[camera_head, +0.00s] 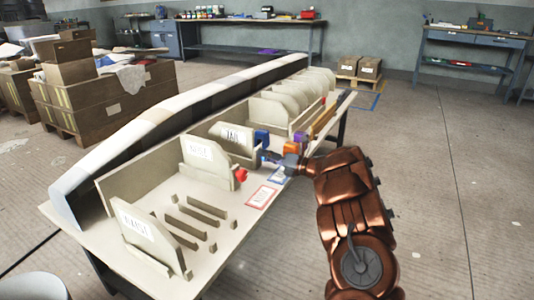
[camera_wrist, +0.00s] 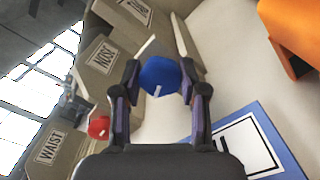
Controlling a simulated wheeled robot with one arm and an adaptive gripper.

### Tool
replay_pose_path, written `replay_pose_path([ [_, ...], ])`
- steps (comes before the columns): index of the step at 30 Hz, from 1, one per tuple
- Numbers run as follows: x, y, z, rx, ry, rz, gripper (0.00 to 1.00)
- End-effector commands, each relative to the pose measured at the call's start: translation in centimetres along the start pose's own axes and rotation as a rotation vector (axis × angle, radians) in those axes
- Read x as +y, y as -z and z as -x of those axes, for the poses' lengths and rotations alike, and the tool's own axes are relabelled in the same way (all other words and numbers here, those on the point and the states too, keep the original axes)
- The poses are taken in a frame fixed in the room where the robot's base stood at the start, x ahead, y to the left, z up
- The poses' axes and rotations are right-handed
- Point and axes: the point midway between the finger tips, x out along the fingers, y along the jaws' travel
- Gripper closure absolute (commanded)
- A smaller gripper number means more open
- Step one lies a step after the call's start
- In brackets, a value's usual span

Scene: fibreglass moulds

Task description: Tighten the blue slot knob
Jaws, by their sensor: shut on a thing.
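The blue slot knob (camera_wrist: 158,76) is a round blue knob with a pale slot mark. In the wrist view it sits between the two fingertips of my gripper (camera_wrist: 160,84), which is shut on it. In the head view my gripper (camera_head: 276,160) reaches in from the right, low beside the upright pale mould plates; it hides much of the spot where the knob is. A red knob (camera_head: 241,175) sits at the edge of a nearer plate; it also shows in the wrist view (camera_wrist: 98,127), left of my gripper.
Labelled plates stand along the table (camera_head: 205,270), before a long curved mould (camera_head: 130,130). A red-bordered card (camera_head: 261,197) and a blue-bordered card (camera_wrist: 262,150) lie flat near my gripper. An orange block (camera_wrist: 296,35) stands close on the right. Floor to the right is clear.

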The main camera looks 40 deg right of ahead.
Motion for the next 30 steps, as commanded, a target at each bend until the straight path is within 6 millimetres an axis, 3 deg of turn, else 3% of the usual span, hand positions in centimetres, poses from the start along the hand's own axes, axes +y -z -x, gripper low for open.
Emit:
replay_pose_path([
  [30, 0.35, 0.29, -0.32, 0.013, 0.001, -0.914, 0.93],
])
